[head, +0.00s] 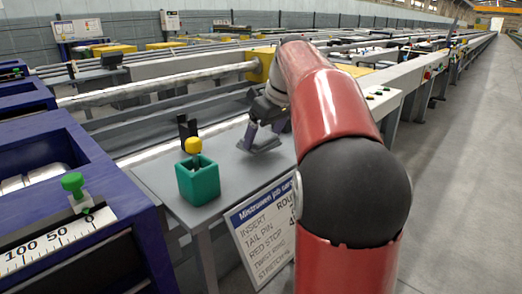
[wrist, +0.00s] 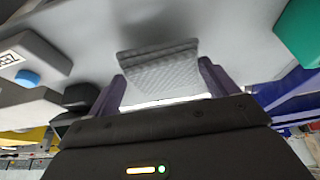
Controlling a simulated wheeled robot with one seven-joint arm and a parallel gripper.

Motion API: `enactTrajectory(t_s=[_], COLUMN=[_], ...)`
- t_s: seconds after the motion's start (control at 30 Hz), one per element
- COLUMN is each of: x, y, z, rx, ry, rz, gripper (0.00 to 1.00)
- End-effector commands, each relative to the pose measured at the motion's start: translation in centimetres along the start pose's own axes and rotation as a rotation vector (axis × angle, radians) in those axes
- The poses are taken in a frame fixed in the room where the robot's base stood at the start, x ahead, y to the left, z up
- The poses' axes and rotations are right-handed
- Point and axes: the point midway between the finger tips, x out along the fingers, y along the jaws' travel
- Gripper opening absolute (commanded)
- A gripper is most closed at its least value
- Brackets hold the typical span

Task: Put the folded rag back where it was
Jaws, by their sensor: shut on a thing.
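The folded rag (wrist: 160,66) is grey and textured. In the wrist view it lies between the two purple fingers of my gripper (wrist: 163,88), which is shut on it. In the head view my gripper (head: 264,132) points down over the grey table (head: 160,180), and the rag (head: 262,147) shows at its fingertips, low at the table top. I cannot tell whether the rag touches the table. Part of it is hidden by the fingers.
A job sign (head: 265,228) hangs at the table's front edge. Bare table lies between box and rag.

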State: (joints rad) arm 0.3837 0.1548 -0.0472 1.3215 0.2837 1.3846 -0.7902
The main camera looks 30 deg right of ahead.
Motion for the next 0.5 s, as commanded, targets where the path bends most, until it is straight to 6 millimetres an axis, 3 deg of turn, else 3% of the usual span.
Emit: enactTrajectory(t_s=[0.03,0.13,0.5], x=[1.4,2.4,2.5], y=[0.3,0.7,0.8], z=[0.8,1.5,1.6], rx=[0.001,0.001,0.000], ry=[-0.001,0.000,-0.001], rz=[0.000,-0.001,-0.001], gripper=[0.64,0.64,0.64])
